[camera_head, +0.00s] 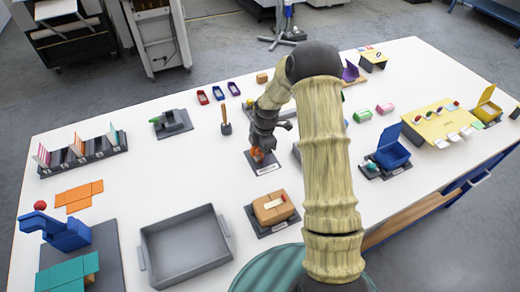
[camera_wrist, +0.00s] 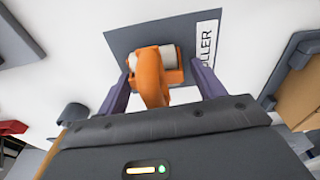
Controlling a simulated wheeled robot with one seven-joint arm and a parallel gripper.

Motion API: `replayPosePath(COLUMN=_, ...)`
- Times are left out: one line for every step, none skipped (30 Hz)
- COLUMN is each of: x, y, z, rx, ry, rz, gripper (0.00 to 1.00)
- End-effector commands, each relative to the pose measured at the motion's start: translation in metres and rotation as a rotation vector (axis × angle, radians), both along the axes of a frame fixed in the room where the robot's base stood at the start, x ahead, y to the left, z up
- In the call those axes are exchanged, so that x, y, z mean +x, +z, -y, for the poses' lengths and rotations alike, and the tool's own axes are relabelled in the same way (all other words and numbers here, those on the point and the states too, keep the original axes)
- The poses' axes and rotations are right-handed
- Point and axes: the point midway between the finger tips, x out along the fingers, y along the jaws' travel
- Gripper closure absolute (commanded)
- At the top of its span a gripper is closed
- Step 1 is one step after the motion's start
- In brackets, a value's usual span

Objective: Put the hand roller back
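The hand roller (camera_wrist: 152,76) has an orange handle and frame with a pale roller. It is at the dark mat labelled "ROLLER" (camera_wrist: 125,40), over its middle in the wrist view; whether it touches the mat is hard to tell. My gripper (camera_wrist: 160,72) points down with one finger on each side of the roller. The fingers are spread apart, and the orange handle stands between them without clear contact. In the head view, the orange roller (camera_head: 256,154) shows just under my gripper (camera_head: 262,149), with the mat (camera_head: 266,169) below. My arm hides part of the table behind it.
A grey tray (camera_head: 186,247) and an orange-brown block on a dark mat (camera_head: 272,208) stand nearer. A wooden-handled tool (camera_head: 226,120) stands upright to the left. A blue open box (camera_head: 391,151) is to the right. White table is bare left of the roller.

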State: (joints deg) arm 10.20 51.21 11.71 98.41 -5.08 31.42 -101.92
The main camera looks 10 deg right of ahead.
Motion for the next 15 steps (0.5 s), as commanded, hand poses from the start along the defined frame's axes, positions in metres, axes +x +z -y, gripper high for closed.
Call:
replayPosePath(x=0.001, y=0.0, z=0.0, rx=-0.001, ry=0.0, rz=0.002, gripper=0.23)
replayPosePath(x=0.001, y=0.001, z=0.0, rx=0.0, ry=0.0, rz=0.003, gripper=0.23)
replayPosePath(x=0.001, y=0.001, z=0.0, rx=0.0, ry=0.0, rz=0.003, gripper=0.23)
replayPosePath(x=0.001, y=0.001, z=0.0, rx=0.0, ry=0.0, rz=0.004, gripper=0.23)
replayPosePath(x=0.001, y=0.002, z=0.0, rx=0.0, ry=0.0, rz=0.004, gripper=0.23)
replayPosePath(x=0.002, y=0.002, z=0.0, rx=0.0, ry=-0.001, rz=0.005, gripper=0.23)
replayPosePath(x=0.002, y=0.002, z=0.0, rx=0.0, ry=-0.001, rz=0.005, gripper=0.23)
replayPosePath(x=0.002, y=0.002, z=0.0, rx=0.0, ry=-0.001, rz=0.005, gripper=0.23)
replayPosePath(x=0.002, y=0.003, z=0.0, rx=0.0, ry=-0.001, rz=0.006, gripper=0.23)
replayPosePath(x=0.002, y=0.004, z=0.0, rx=0.0, ry=-0.001, rz=0.006, gripper=0.23)
replayPosePath(x=0.002, y=0.005, z=0.0, rx=0.0, ry=-0.001, rz=0.006, gripper=0.23)
replayPosePath(x=0.002, y=0.008, z=0.0, rx=0.0, ry=-0.002, rz=0.007, gripper=0.23)
replayPosePath(x=0.002, y=0.01, z=0.0, rx=0.0, ry=-0.002, rz=0.007, gripper=0.23)
replayPosePath(x=0.002, y=0.013, z=0.0, rx=0.0, ry=-0.002, rz=0.007, gripper=0.23)
replayPosePath(x=0.002, y=0.018, z=0.0, rx=0.0, ry=-0.001, rz=0.008, gripper=0.23)
